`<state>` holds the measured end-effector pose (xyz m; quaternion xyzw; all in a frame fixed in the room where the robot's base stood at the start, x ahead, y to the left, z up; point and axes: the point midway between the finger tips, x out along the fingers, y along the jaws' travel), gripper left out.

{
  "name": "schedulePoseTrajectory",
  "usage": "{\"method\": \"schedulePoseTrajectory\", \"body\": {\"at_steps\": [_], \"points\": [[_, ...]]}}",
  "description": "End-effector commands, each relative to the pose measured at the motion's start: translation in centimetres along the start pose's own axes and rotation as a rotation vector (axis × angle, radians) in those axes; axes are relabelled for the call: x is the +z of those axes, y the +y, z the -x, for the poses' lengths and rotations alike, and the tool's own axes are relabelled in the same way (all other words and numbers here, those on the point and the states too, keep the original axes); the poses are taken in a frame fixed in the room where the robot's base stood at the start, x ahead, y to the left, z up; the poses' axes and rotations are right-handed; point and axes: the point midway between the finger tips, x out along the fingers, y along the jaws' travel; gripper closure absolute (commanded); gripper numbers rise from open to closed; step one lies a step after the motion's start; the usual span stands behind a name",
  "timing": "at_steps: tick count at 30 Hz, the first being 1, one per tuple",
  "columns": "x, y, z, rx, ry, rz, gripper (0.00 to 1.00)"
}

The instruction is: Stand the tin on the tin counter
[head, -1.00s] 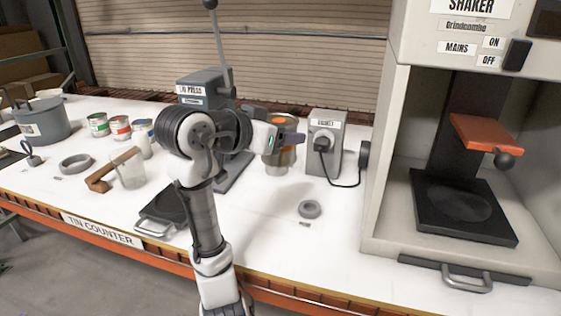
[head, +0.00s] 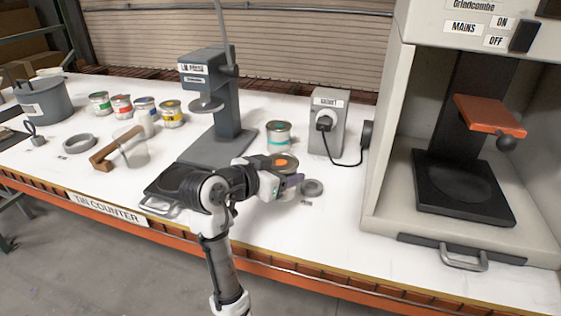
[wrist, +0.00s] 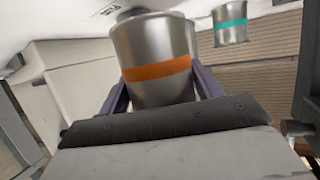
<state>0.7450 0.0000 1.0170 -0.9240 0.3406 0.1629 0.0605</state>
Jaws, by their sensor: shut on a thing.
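The tin with an orange band (wrist: 158,72) is between the two dark fingers of my gripper (wrist: 160,90), which is shut on it. In the head view the tin's orange-marked top (head: 284,162) shows just behind my gripper (head: 290,182), which hides most of its body. The TIN COUNTER sign (head: 105,210) is on the front edge at left.
A teal-banded tin (head: 278,137) stands behind the held tin, beside the grey socket box (head: 326,115). The press (head: 215,105) is at back left, the shaker (head: 462,185) at right. Several tins, including a yellow-banded one (head: 172,114), stand at left. The front right counter is clear.

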Motion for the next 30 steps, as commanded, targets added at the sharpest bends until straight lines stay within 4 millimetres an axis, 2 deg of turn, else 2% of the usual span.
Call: {"method": "schedulePoseTrajectory", "body": {"at_steps": [6,9,23,24,28,30], "points": [[2.5,0.0,-0.9,0.002,-0.002,0.004,0.69],[3.1,0.0,-1.1,0.001,-0.001,0.001,0.69],[3.7,0.0,-1.3,0.000,0.000,0.000,0.69],[3.6,0.0,-1.3,0.000,-0.001,0.001,0.31],[3.6,0.0,-1.3,0.001,-0.001,0.001,0.14],[3.6,0.0,-1.3,0.001,-0.001,0.001,0.13]]}}
